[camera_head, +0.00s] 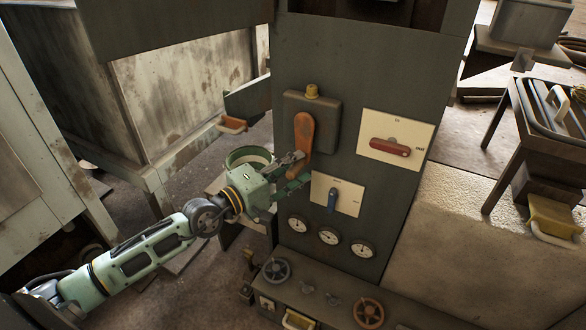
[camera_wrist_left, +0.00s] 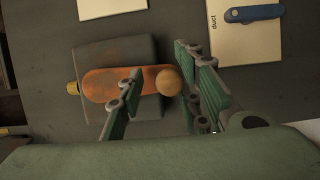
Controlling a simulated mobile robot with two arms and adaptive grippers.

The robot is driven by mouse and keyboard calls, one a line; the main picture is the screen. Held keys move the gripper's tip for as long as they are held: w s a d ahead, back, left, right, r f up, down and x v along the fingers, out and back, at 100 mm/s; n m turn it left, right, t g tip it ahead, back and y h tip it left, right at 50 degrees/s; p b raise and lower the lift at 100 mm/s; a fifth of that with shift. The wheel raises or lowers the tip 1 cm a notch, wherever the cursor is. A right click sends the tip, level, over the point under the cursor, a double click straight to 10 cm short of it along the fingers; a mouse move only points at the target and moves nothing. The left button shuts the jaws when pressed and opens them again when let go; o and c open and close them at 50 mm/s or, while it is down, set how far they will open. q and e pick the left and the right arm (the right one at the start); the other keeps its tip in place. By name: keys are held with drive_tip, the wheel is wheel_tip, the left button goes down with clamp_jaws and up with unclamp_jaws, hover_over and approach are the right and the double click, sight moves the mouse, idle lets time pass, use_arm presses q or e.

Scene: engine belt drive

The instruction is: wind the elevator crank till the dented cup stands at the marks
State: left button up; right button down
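The crank is an orange arm (camera_head: 303,132) on a dark gearbox (camera_head: 325,112) with a yellow cap, on the front of a tall grey cabinet. It hangs downward in the head view. In the left wrist view the crank arm (camera_wrist_left: 105,84) ends in a round wooden knob (camera_wrist_left: 168,81). My left gripper (camera_head: 292,172) is at the crank's lower end. Its green-padded fingers (camera_wrist_left: 160,88) are apart on either side of the knob, with visible gaps. I cannot make out the dented cup or the marks. My right gripper is not in view.
Beside the crank are a plate with a red lever (camera_head: 389,147) and a plate with a blue lever (camera_head: 332,201). Several gauges (camera_head: 328,236) sit below. A low console holds a grey handwheel (camera_head: 276,271) and a brown handwheel (camera_head: 368,313). A bench (camera_head: 540,135) stands at right.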

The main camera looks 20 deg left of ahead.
use_arm(q)
drive_tip(key=shift+f, duration=0.15)
drive_tip(key=shift+s+a+f, duration=0.1)
drive_tip(key=shift+s+a, duration=0.05)
drive_tip(key=shift+s, duration=0.1)
drive_tip(key=v, duration=1.1)
drive_tip(key=shift+s, duration=0.2)
drive_tip(key=shift+a, duration=0.1)
